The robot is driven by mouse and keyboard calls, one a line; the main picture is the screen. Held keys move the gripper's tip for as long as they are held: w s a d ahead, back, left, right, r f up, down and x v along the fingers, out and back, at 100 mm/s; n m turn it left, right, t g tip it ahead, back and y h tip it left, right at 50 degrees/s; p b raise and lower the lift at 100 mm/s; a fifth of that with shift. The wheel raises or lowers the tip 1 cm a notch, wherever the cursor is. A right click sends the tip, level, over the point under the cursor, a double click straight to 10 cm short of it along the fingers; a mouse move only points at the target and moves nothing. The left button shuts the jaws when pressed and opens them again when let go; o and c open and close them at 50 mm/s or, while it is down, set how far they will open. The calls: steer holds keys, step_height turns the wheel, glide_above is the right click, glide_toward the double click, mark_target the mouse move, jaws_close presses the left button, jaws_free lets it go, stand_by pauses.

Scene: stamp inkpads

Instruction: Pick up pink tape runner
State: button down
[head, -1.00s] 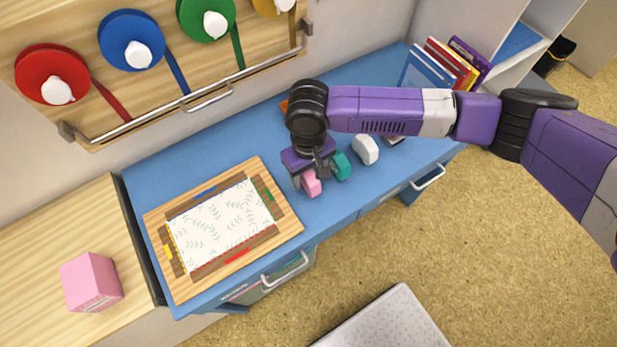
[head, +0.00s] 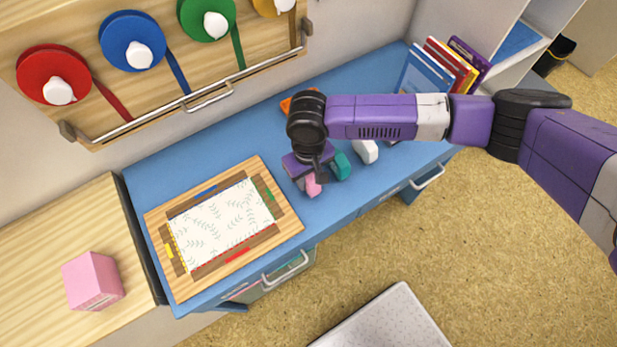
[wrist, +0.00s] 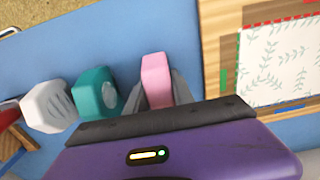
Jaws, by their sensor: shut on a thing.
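The pink tape runner (head: 313,184) is at my gripper (head: 308,180), near the front edge of the blue desk. In the wrist view the pink tape runner (wrist: 156,78) sits between the two grey fingers of my gripper (wrist: 156,95), which are shut on it. Its lower part is hidden by the gripper body. I cannot tell whether it touches the desk.
A teal tape runner (wrist: 97,92) stands close beside the pink one, with a white one (wrist: 48,106) beyond it. A wooden board (head: 290,228) with patterned paper lies left of my gripper. Books (head: 452,65) stand at the back right.

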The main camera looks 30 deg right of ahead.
step_height(320, 180, up, 20)
steer(key=b, duration=0.1)
stand_by(0.5)
